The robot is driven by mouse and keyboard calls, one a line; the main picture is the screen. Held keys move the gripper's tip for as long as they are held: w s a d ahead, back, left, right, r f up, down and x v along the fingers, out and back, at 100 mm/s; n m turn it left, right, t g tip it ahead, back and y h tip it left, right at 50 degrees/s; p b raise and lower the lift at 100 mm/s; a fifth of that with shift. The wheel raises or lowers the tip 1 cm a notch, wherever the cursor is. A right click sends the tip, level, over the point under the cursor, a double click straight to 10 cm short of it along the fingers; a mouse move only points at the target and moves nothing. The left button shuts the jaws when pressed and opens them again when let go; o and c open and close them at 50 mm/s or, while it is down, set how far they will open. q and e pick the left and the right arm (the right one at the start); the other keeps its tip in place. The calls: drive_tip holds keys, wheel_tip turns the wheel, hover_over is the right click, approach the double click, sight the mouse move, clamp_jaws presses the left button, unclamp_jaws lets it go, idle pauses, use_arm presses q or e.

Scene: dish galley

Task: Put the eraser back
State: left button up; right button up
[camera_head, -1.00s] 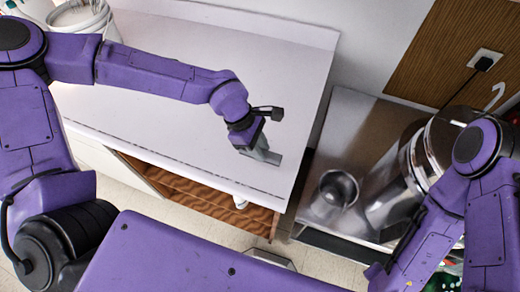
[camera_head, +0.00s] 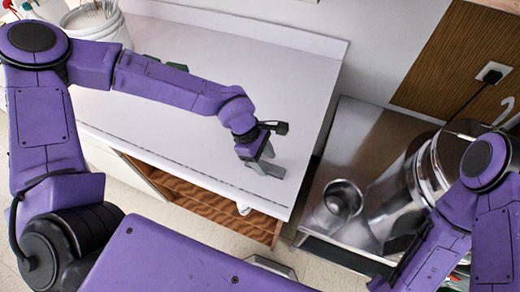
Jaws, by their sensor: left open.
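My left gripper (camera_head: 266,169) is open over the white counter (camera_head: 290,90), near its front right part. Its grey fingers point down at the counter top, and I cannot tell whether they touch it. No eraser shows clearly between or beside the fingers. A small dark green thing (camera_head: 149,59) lies on the counter towards the back left, partly hidden behind my left arm; I cannot tell whether it is the eraser. My right arm comes down at the right edge, and its gripper is out of view.
A white bucket (camera_head: 100,28) with things in it stands at the counter's back left. To the right, a lower steel surface (camera_head: 352,140) holds a metal cup (camera_head: 342,198) and a large shiny metal vessel (camera_head: 395,195). Open wooden shelving (camera_head: 200,200) shows under the counter. The counter's middle is clear.

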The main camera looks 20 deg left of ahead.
use_arm(q)
drive_tip(key=v, duration=1.1)
drive_tip(key=shift+r+b, duration=0.2)
drive_tip(key=shift+b, duration=0.2)
drive_tip(key=shift+a+f, duration=0.1)
